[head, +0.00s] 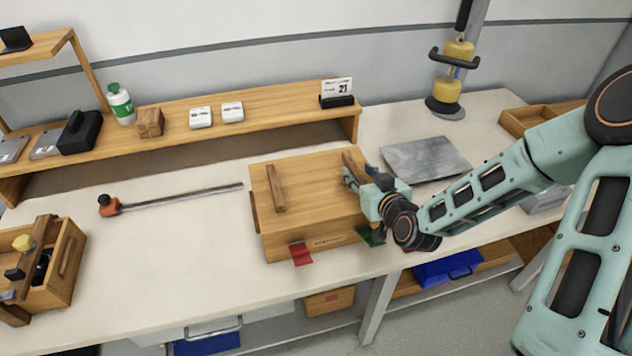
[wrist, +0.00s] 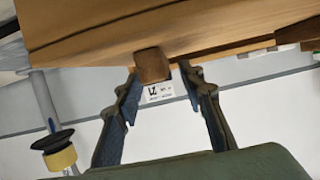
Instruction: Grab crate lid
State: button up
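A closed wooden crate (head: 315,240) stands on the bench. Its flat wooden lid (head: 312,180) carries two raised bars: a left bar (head: 276,188) and a right bar (head: 353,160). My gripper (head: 349,176) is at the right side of the lid, by the near end of the right bar. In the wrist view, which is upside down, my gripper (wrist: 160,82) is open. The end of a lid bar (wrist: 152,65) lies between the fingertips, with a visible gap on both sides. The lid's underside contact with the crate is hidden.
A red tab (head: 300,253) and a green tab (head: 371,237) are at the crate's front. A clamp (head: 170,198) lies left of it, and a tool tote (head: 62,265) stands far left. A shelf (head: 270,111) runs behind. A grey plate (head: 426,159) lies right.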

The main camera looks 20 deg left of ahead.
aim_at(356, 170)
jog(key=shift+x, duration=1.65)
jog(key=shift+s+f, duration=0.1)
jog(key=shift+c, duration=0.2)
grip_shut()
